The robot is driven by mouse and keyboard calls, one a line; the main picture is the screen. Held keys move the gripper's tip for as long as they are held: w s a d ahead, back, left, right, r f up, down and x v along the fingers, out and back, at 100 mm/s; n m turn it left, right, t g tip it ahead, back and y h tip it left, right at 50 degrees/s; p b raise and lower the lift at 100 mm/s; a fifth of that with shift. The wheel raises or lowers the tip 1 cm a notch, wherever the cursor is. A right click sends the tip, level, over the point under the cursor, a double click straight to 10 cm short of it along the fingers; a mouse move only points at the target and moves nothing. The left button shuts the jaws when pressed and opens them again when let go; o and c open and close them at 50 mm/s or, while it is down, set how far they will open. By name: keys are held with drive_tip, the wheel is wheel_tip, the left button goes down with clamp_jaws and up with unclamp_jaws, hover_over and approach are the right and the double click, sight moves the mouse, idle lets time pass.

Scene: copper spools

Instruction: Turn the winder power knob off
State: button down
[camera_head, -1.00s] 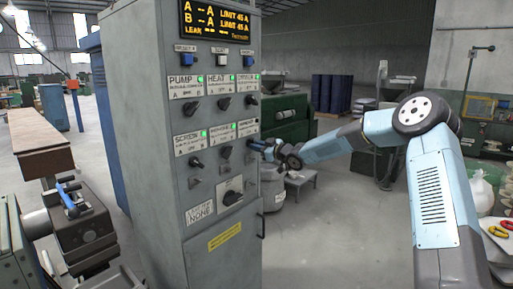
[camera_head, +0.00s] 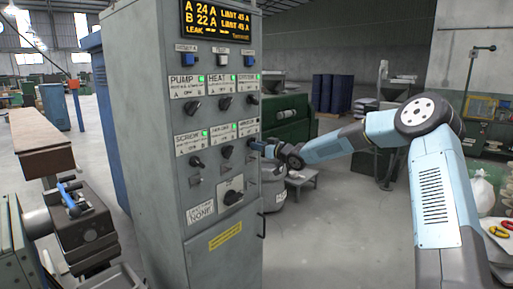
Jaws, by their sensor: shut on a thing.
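The grey control cabinet (camera_head: 150,150) stands left of centre with two rows of labelled black knobs. The winder label (camera_head: 247,128) is at the right end of the lower row, too small to read clearly. My gripper (camera_head: 257,146) is at the cabinet's right edge just below this label, shut on the winder knob. The fingers hide most of the knob, so its angle cannot be told. The display (camera_head: 217,20) at the top reads A 24 A and B 22 A, with limits of 45 A.
Other knobs, such as the screw knob (camera_head: 197,163) and heat knob (camera_head: 224,103), sit close by on the panel. A larger switch (camera_head: 232,197) is below. A black door handle (camera_head: 262,222) sticks out at the right edge. The floor (camera_head: 325,240) right of the cabinet is clear.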

drive_tip(key=shift+w+d, duration=0.1)
drive_tip(key=shift+d, duration=0.15)
drive_tip(key=c, duration=1.4)
unclamp_jaws()
drive_tip(key=o, duration=0.3)
drive_tip(key=shift+a, duration=0.1)
drive_tip(key=v, duration=1.4)
drive_tip(key=shift+a, duration=0.15)
